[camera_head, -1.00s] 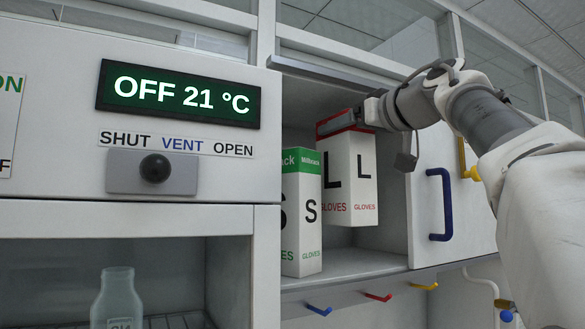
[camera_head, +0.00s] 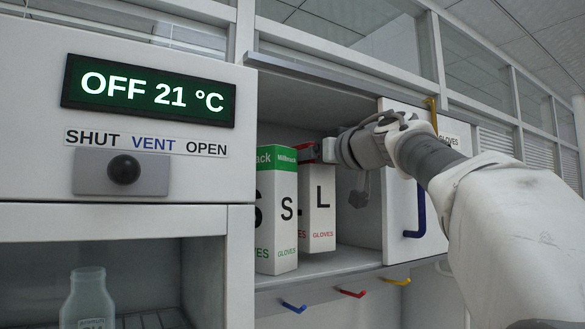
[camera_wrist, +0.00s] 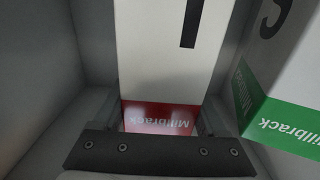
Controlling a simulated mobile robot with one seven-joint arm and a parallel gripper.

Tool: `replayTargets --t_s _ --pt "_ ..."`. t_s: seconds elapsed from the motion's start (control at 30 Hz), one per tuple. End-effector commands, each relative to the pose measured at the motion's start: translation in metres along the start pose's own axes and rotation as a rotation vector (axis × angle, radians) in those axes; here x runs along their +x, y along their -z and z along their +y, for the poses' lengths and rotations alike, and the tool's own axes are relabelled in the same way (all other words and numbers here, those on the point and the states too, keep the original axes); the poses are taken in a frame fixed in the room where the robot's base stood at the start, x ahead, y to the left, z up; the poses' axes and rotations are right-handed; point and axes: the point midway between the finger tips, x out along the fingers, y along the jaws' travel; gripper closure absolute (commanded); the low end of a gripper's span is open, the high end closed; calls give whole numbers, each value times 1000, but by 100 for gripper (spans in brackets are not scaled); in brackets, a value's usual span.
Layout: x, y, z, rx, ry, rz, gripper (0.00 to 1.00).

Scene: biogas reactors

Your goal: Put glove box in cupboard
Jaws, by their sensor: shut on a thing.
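The white glove box with a red top band, marked L (camera_head: 319,205), is inside the open cupboard (camera_head: 355,258). It stands upright, just behind and right of a green-topped glove box marked S (camera_head: 277,215), which hides part of it. My gripper (camera_head: 318,151) is shut on the red top end of the L box. In the wrist view the jaws (camera_wrist: 160,125) sit either side of the red band (camera_wrist: 158,115), and the green-topped S box (camera_wrist: 285,95) is close beside. I cannot tell whether the L box's base touches the cupboard floor.
The cupboard's sliding door (camera_head: 415,180) with a blue handle (camera_head: 417,215) is to the right, behind my arm. Coloured hooks (camera_head: 350,293) hang below the shelf. An oven-like unit with a display (camera_head: 150,92) stands left, with a glass bottle (camera_head: 88,298) below.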

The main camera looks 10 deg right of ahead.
Motion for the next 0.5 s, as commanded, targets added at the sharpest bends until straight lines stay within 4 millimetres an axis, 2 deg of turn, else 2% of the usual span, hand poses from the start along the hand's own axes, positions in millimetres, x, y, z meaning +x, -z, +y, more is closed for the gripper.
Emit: replayTargets --t_s 0.2,0.5 --pt "3 -14 0 0 0 3 100" --pt "3 -15 0 -1 -2 3 100"
